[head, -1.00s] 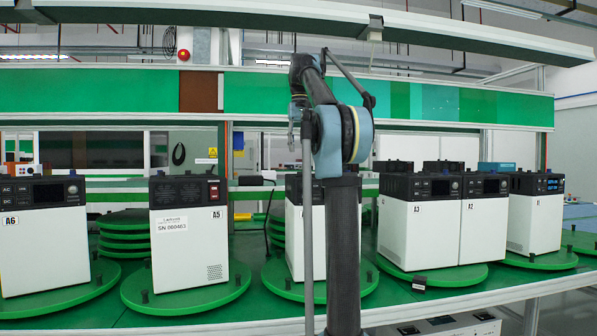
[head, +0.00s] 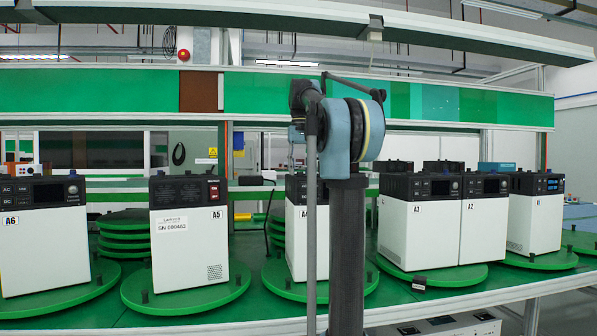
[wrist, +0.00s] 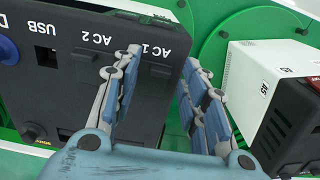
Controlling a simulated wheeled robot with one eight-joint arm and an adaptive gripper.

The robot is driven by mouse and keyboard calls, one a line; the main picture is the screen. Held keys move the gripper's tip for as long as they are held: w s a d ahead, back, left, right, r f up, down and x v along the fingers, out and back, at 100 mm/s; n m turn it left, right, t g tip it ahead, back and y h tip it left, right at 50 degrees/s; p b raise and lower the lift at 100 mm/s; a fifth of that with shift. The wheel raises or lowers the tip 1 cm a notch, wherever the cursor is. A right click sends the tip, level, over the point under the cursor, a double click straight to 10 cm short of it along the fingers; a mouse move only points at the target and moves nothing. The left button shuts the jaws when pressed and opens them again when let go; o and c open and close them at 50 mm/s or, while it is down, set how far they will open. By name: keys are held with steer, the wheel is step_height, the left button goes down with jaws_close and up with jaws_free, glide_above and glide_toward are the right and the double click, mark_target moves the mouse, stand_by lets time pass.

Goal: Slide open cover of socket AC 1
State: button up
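In the wrist view, a dark panel shows upside down, with the labels USB, AC 2 and AC 1 (wrist: 154,50). A dark cover of socket AC 1 (wrist: 160,72) shows faintly by its label; its position is hard to read. The cover of socket AC 2 (wrist: 87,58) is beside it. My gripper (wrist: 163,60) is open and empty, with its two blue-padded fingers apart. The left finger overlaps the panel between the AC 2 and AC 1 labels, and the right finger is past the panel's right edge. Contact cannot be told. In the head view my arm hides the gripper.
Unit A5 (wrist: 277,95) stands close on the right in the wrist view; in the head view it is left of unit A4 (head: 297,245), which my arm partly covers. Units stand on green turntables (head: 187,303). Units A3 (head: 405,232) and A2 (head: 482,232) stand right.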

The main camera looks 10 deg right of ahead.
jaws_close()
steer(key=shift+w, duration=2.9)
jaws_free()
step_height(320, 180, up, 12)
